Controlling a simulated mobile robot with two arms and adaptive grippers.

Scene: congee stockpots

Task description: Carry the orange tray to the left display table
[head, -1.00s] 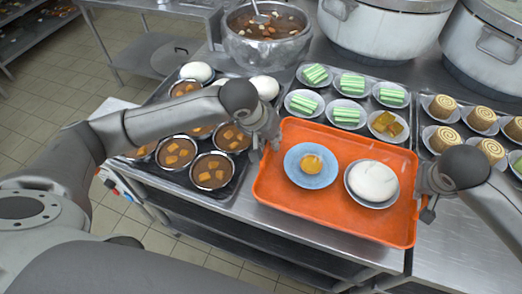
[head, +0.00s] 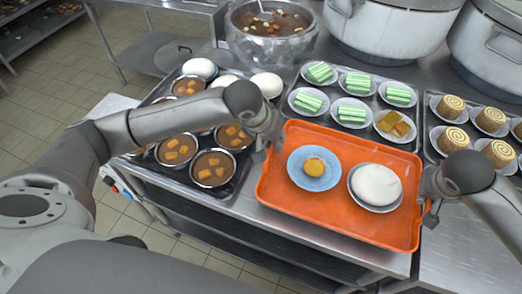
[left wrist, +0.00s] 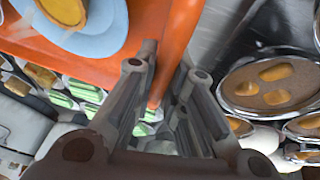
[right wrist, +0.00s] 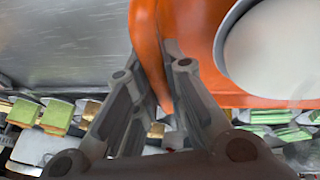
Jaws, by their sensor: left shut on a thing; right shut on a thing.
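The orange tray (head: 330,212) is in front of me at the front of the steel counter in the head view. It carries a blue plate (head: 300,178) with a small golden item and a white plate with a white bun (head: 376,185). My left gripper (head: 262,148) is shut on the tray's left rim, which shows between its fingers in the left wrist view (left wrist: 168,60). My right gripper (head: 428,200) is shut on the right rim, also between the fingers in the right wrist view (right wrist: 148,65). The tray looks about level. I cannot tell whether it clears the counter. The left display table cannot be identified.
A dark tray of soup bowls (head: 212,168) and white buns is close on the left. Plates of green cakes (head: 352,112) stand behind, and rolls (head: 453,138) to the right. A large pot (head: 272,48) is at the back. Tiled floor (head: 45,115) is open at left.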

